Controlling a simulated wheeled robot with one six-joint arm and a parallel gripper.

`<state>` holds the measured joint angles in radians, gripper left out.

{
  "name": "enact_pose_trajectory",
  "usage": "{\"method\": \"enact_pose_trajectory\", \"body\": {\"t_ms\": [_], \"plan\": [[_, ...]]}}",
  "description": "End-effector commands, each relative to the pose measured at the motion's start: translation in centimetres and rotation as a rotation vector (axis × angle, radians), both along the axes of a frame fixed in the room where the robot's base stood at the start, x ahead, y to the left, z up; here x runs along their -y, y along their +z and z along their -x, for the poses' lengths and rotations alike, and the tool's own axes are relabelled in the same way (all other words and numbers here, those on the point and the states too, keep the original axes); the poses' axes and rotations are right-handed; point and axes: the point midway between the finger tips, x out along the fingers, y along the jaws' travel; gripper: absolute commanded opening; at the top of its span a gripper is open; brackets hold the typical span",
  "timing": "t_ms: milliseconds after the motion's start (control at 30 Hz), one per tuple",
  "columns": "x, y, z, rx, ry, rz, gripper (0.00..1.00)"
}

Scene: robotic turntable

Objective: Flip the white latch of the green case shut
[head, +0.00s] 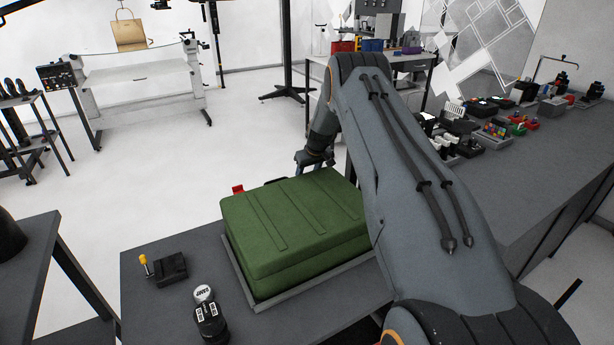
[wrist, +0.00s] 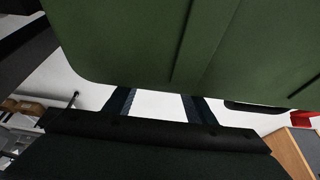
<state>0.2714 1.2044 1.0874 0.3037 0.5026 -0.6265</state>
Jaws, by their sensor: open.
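The green case (head: 290,222) lies closed, lid down, on a grey tray (head: 312,286) on the near table. In the wrist view its green side (wrist: 150,40) fills the top of the picture. My gripper (head: 314,162) is at the case's far side, near its far right corner. In the wrist view my gripper (wrist: 158,105) has its two dark fingers apart, with nothing visible between them but bright background. A red part (head: 238,189) shows at the case's far left edge and in the wrist view (wrist: 304,115). I cannot make out the white latch; my arm hides the case's right end.
A black block with a yellow knob (head: 168,267) and a dark cylinder with a white top (head: 209,316) stand left of the case. A long counter (head: 500,190) with many small items runs along the right. Open floor lies beyond the case.

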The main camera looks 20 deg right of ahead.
Motion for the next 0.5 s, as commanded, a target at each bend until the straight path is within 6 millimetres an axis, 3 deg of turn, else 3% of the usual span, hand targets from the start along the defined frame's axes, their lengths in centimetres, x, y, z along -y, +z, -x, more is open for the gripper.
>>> {"method": "enact_pose_trajectory", "body": {"t_ms": [167, 400, 500], "plan": [[0.0, 0.01, 0.0, 0.0, 0.0, 0.0, 0.48], [0.01, 0.01, 0.02, 0.0, 0.0, 0.0, 0.09], [0.0, -0.02, -0.01, -0.002, 0.0, 0.0, 0.09]]}}
